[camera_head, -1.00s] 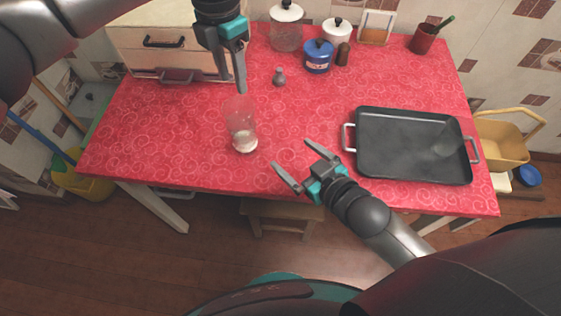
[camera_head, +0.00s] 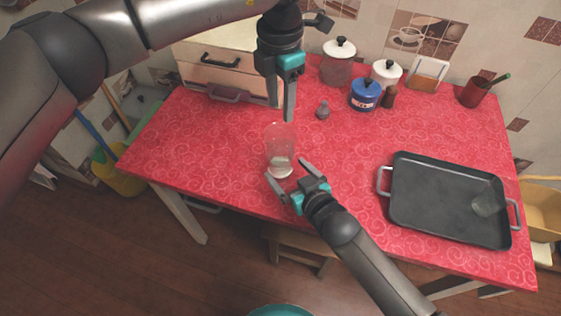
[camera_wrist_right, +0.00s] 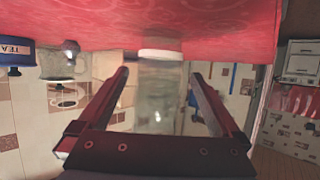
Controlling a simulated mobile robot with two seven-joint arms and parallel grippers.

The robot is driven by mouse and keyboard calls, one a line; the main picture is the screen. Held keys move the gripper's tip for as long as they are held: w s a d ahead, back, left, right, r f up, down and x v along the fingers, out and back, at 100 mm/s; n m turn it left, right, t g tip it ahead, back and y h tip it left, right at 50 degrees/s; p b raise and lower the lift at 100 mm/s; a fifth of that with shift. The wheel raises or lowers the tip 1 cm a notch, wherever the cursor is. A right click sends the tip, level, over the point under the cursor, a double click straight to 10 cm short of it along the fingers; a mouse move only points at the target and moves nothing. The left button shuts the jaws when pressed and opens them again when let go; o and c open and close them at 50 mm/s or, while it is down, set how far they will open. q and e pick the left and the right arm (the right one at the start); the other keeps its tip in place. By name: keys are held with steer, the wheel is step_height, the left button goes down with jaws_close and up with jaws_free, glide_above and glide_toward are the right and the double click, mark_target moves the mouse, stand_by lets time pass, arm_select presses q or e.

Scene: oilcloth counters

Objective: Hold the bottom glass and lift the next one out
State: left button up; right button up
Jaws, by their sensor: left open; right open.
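A clear glass stack (camera_head: 280,145) stands upright on the red oilcloth near the table's front edge, pale at its base. I cannot tell how many glasses are nested. My right gripper (camera_head: 287,171) is open low at the stack's front, with its fingers either side of the base. In the right wrist view, which is upside down, the stack (camera_wrist_right: 160,95) shows between the two open fingers (camera_wrist_right: 160,80). My left gripper (camera_head: 282,110) is open and empty, pointing down just above the stack's rim. Another clear glass (camera_head: 487,206) is on the black tray (camera_head: 430,200).
A drawer cabinet (camera_head: 225,70) stands back left. The cloth left of the stack is clear.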

mark_target(280, 163)
steer(key=shift+x, duration=2.4)
